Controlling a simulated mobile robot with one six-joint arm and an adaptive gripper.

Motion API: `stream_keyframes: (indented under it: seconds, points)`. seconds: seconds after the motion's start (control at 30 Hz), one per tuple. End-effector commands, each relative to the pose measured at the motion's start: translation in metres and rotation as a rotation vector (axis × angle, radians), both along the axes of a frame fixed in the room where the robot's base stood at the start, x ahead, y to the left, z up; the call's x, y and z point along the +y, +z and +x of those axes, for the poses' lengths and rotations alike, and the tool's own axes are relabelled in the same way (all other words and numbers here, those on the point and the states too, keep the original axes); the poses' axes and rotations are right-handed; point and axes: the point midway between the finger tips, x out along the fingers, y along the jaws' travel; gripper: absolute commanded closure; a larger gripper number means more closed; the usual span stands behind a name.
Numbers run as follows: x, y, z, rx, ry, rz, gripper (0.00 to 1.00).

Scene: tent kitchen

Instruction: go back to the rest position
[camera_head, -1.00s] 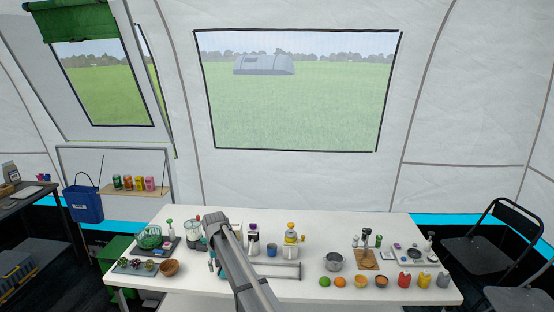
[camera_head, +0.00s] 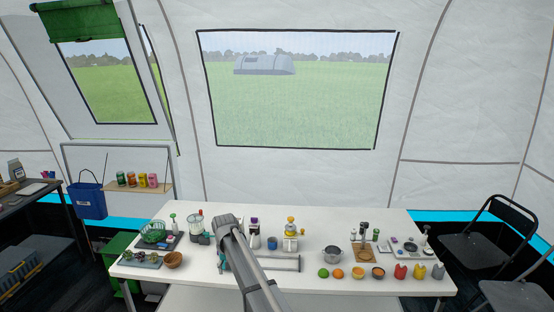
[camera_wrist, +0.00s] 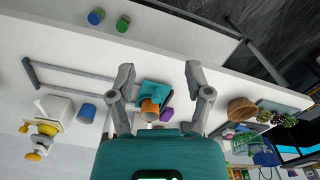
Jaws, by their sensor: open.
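My arm reaches out over the white table (camera_head: 330,295) in the head view. My gripper shows in the wrist view (camera_wrist: 160,70), with its two grey fingers spread wide and its teal palm at the bottom edge. It is open and holds nothing that I can see. Below it, between the fingers in that picture, is a teal and orange item (camera_wrist: 151,97) with a purple part beside it; how far below is unclear. In the head view my gripper is mostly hidden behind my arm.
The table carries a wooden bowl (camera_head: 173,260), a blender (camera_head: 195,228), a blue cup (camera_head: 272,243), a pot (camera_head: 332,254) and several fruits and bottles along its front right. A metal frame (camera_wrist: 70,75) stands near my gripper. Black chairs (camera_head: 488,243) stand at right.

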Motion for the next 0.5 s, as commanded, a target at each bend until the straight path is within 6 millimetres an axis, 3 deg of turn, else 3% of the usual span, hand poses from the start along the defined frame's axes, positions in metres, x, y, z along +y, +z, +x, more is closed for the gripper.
stream_keyframes:
  seconds: [0.37, 0.5]
  points:
    - [-0.084, -0.005, -0.04, 0.0, -0.055, 0.0, 0.35]
    - [-0.137, -0.009, -0.071, 0.0, -0.094, 0.0, 0.35]
